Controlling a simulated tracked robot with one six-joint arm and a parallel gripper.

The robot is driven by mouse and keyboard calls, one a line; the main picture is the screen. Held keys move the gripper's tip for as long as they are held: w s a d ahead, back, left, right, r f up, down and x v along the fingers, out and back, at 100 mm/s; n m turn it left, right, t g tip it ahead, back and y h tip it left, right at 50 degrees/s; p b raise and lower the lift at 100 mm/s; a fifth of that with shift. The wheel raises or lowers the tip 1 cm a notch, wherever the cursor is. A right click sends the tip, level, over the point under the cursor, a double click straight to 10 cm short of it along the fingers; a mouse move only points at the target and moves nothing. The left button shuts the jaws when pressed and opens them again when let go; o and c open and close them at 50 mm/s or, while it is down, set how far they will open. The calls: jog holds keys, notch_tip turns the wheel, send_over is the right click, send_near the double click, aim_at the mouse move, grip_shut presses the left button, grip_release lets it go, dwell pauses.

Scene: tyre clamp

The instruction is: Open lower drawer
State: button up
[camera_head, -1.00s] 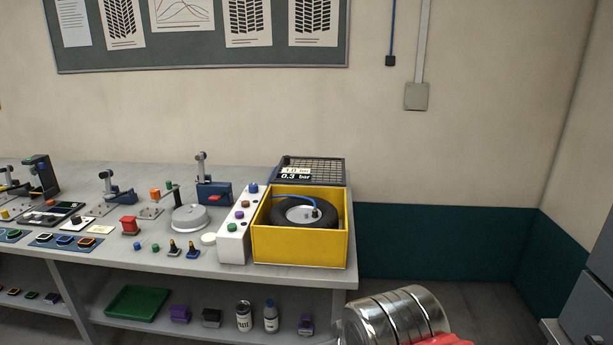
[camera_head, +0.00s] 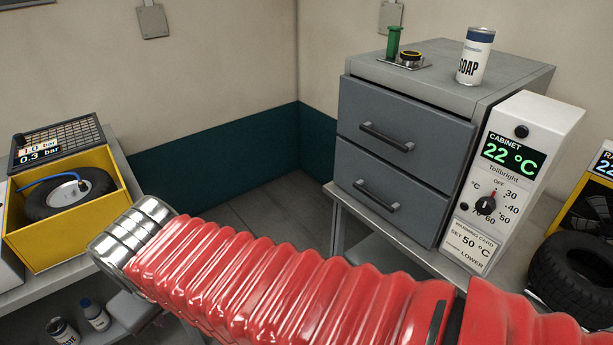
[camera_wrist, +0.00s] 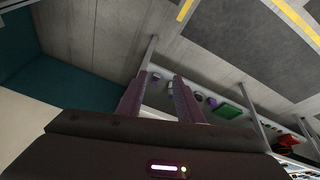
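The lower drawer (camera_head: 400,198) is the bottom one of two grey drawers in a cabinet at the right of the head view. It is shut, and its dark bar handle (camera_head: 376,196) runs across the front. The upper drawer (camera_head: 395,120) above it is shut too. My red arm crosses the front of the head view, away from the handle; my gripper is hidden there. In the wrist view my gripper (camera_wrist: 158,98) has two purplish fingers apart with nothing between them, pointing toward the floor and the low shelf.
A control box (camera_head: 552,112) reading 22 °C stands against the cabinet's right side. A soap can (camera_head: 475,58) and a green item (camera_head: 393,42) stand on the cabinet top. A yellow box (camera_head: 75,238) with a tyre is at left. Floor (camera_head: 262,215) between is clear.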

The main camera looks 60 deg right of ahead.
jog(key=s+d+f+m+g+h, duration=0.2)
jog(key=s+d+f+g+h, duration=0.15)
jog(key=d, duration=0.75)
jog(key=s+d+f+m+g+h, duration=0.25)
jog(key=d+g, duration=0.25)
jog(key=d, duration=0.7)
jog(key=s+d+f+m+g+h, duration=0.15)
jog(key=d+g+h, duration=0.25)
jog(key=d, duration=0.7)
jog(key=n+t+h, duration=0.1)
jog(key=n+h, duration=0.1)
jog(key=h, duration=0.3)
send_near(371, 198)
jog(key=v, duration=0.6)
jog(key=shift+s, duration=0.1)
jog(key=shift+d, duration=0.1)
jog(key=x, duration=1.3)
jog(key=shift+s+d, duration=0.1)
jog(key=shift+d, duration=0.25)
jog(key=shift+c, duration=0.4)
